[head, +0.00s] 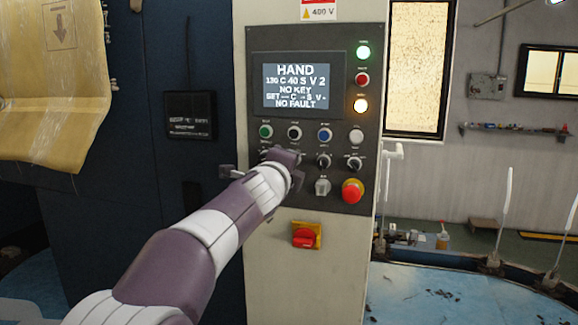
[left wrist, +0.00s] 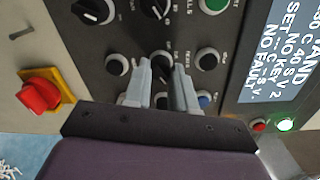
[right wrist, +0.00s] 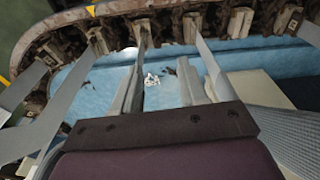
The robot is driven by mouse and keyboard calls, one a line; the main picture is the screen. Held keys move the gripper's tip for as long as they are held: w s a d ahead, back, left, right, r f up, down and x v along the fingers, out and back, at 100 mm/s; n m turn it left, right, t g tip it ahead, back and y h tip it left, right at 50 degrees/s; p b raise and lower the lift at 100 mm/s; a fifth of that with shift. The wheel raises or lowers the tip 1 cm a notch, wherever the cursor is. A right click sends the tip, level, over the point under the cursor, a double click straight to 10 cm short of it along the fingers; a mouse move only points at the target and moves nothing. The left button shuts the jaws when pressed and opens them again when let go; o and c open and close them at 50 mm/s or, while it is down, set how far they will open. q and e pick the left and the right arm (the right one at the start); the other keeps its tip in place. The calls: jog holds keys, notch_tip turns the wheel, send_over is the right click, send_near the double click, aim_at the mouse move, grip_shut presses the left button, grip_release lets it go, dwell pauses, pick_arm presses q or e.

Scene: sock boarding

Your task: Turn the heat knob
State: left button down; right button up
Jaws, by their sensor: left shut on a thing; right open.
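The control panel (head: 312,120) is upright on a pale cabinet, with rows of small knobs and buttons under a lit screen (head: 296,86). My left gripper (head: 284,158) is at the left part of the knob rows and hides what it holds in the head view. In the left wrist view my left gripper (left wrist: 163,75) has its two fingers closed around a small dark knob (left wrist: 161,73). The knob's label is covered or too small to read, so I cannot tell its name. My right gripper (right wrist: 163,75) is open and empty above a blue surface (right wrist: 85,90).
A red emergency button (head: 352,191) and a grey switch (head: 322,187) sit low on the panel. A red-and-yellow switch (head: 305,236) is below. Upright flat boards (right wrist: 207,62) stand around the right gripper along a rusty rim (right wrist: 180,27).

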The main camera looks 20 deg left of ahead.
pick_arm(q)
jog(key=shift+f, duration=0.25)
jog(key=c, duration=0.9)
grip_release()
jog(key=shift+c, duration=0.2)
jog(key=shift+s+d+r, duration=0.1)
jog(key=shift+r, duration=0.05)
jog(key=s+b, duration=0.1)
jog(key=s, duration=1.1)
jog(key=shift+s+r, duration=0.25)
jog(key=shift+s, duration=0.1)
